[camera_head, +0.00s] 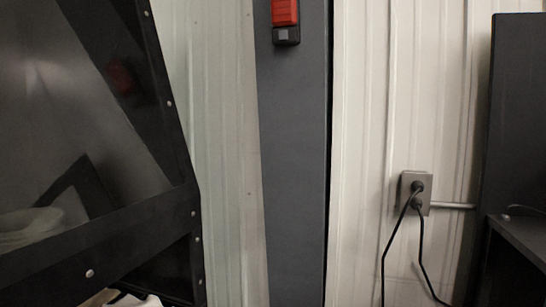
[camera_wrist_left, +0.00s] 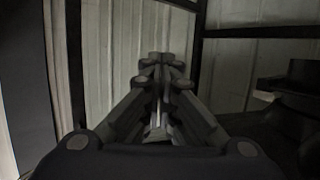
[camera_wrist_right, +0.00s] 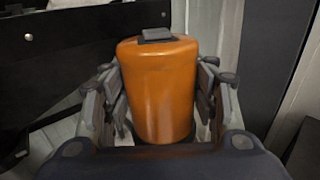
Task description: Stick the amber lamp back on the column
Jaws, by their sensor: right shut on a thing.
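The amber lamp (camera_wrist_right: 158,90) is an orange, rounded cylinder with a small dark square pad on its end. My right gripper (camera_wrist_right: 160,98) is shut on it, with a finger on each side, in the right wrist view. The dark grey column (camera_head: 292,160) stands upright in the middle of the head view. It also shows at the upper right of the right wrist view (camera_wrist_right: 270,60), apart from the lamp. My left gripper (camera_wrist_left: 162,62) is empty, its fingertips close together in the left wrist view. Neither gripper shows in the head view.
A red lamp (camera_head: 285,12) on a dark mount sits high on the column. A dark-framed machine panel (camera_head: 100,235) fills the left. A wall outlet (camera_head: 415,190) with hanging black cables is right of the column. A dark cabinet (camera_head: 515,130) stands at the far right.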

